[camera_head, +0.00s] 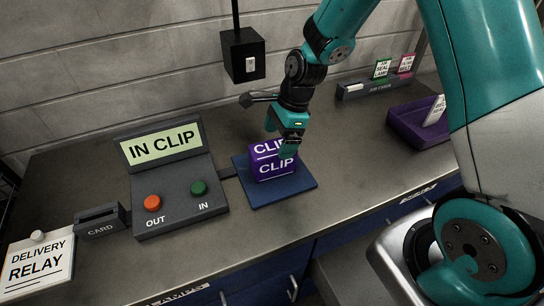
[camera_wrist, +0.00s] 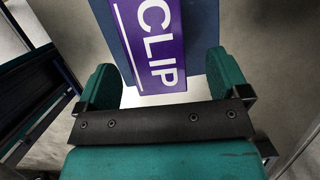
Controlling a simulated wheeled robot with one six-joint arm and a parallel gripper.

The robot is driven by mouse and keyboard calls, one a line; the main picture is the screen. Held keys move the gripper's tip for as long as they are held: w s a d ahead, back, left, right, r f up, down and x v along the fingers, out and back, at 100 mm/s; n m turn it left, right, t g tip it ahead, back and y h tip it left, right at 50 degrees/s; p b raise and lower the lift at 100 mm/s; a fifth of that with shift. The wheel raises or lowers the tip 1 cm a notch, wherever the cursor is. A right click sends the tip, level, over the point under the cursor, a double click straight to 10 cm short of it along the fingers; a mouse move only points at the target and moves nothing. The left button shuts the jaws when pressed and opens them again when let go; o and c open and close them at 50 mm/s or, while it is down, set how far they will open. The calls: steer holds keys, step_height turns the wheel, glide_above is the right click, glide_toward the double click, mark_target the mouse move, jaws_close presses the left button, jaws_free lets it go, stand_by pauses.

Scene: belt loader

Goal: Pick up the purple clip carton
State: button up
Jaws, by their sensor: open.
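The purple clip carton (camera_head: 272,165) stands on a blue mat (camera_head: 302,183) on the counter, with white "CLIP" lettering on its top and front. My gripper (camera_head: 281,140) is right above and at the carton, with a teal finger in front of part of it. In the wrist view the carton (camera_wrist: 152,40) lies ahead between the two teal fingers of my open gripper (camera_wrist: 162,82). There is a gap on both sides, so the fingers do not appear to press on it. How far down the fingers reach beside it is hard to tell.
A console (camera_head: 175,190) reading "IN CLIP", with orange OUT and green IN buttons, stands left of the mat. A card reader (camera_head: 102,221) and a "DELIVERY RELAY" sign (camera_head: 38,266) are farther left. A purple tray (camera_head: 405,128) is at right; a black box (camera_head: 243,55) hangs behind.

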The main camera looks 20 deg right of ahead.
mark_target(274, 147)
steer(key=shift+s+a+p+x, duration=0.15)
steer(key=shift+p+x, duration=0.3)
steer(key=shift+x, duration=1.05)
steer(key=shift+s+a+p+x, duration=0.15)
steer(key=shift+p+x, duration=0.3)
steer(key=shift+x, duration=1.05)
steer(key=shift+w, duration=0.1)
steer(key=c, duration=1.1)
